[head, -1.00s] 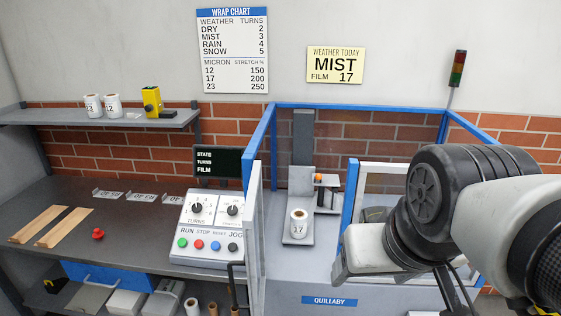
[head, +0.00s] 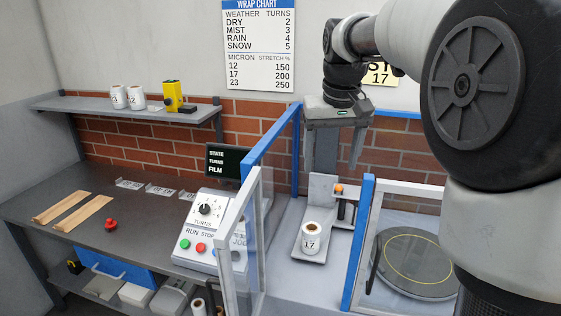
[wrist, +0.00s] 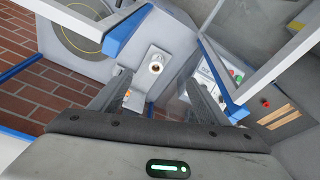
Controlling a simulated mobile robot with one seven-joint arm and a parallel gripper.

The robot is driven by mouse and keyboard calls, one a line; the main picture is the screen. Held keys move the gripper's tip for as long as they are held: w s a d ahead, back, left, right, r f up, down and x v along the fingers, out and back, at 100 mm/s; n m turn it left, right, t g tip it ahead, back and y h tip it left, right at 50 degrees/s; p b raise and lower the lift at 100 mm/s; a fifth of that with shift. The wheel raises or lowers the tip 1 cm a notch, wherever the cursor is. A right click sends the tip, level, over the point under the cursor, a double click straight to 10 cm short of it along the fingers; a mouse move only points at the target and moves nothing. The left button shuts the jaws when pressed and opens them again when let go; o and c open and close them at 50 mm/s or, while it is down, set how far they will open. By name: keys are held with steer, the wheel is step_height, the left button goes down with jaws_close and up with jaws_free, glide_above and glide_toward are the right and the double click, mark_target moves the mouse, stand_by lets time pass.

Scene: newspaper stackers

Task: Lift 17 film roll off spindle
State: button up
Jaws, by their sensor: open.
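The 17 film roll (head: 311,240), white with a brown core and marked 17, stands upright on the grey carriage plate (head: 303,256) inside the blue-framed machine. The spindle is hidden inside the roll's core. My gripper (head: 333,160) is open and empty, pointing down, above the roll and slightly behind it in the head view. In the wrist view the roll (wrist: 156,67) shows from above, beyond and between the spread fingers (wrist: 160,95), with clear space between.
Glass gate panels with white frames (head: 238,240) and a blue post (head: 357,240) flank the carriage. A round turntable (head: 420,262) lies to the right. The control box (head: 205,228) is left. Two other rolls (head: 127,97) stand on the wall shelf.

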steer(key=w+f+g+b, duration=0.1)
steer(key=w+f, duration=0.9)
steer(key=w, duration=0.2)
steer(key=g+b, duration=0.1)
steer(key=g, duration=0.1)
glide_above(312, 240)
steer(key=w, duration=0.2)
step_height(312, 240, down, 13)
step_height(312, 240, down, 18)
steer(key=shift+d+r+b, duration=0.15)
steer(key=shift+b, duration=0.8)
steer(key=c, duration=1.3)
steer(key=shift+r+p, duration=2.65)
steer(key=shift+r, duration=2.4)
